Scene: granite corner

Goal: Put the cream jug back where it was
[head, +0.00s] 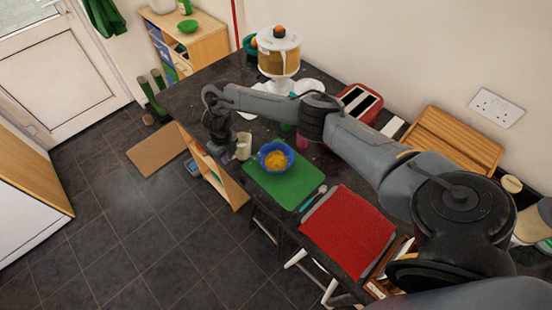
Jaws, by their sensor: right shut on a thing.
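My left gripper is not in view.
The bowl of yellow food stands on a green board (285,184). A red cloth (347,232) lies nearer me. The worktop's front edge runs close by the jug, above the tiled floor.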

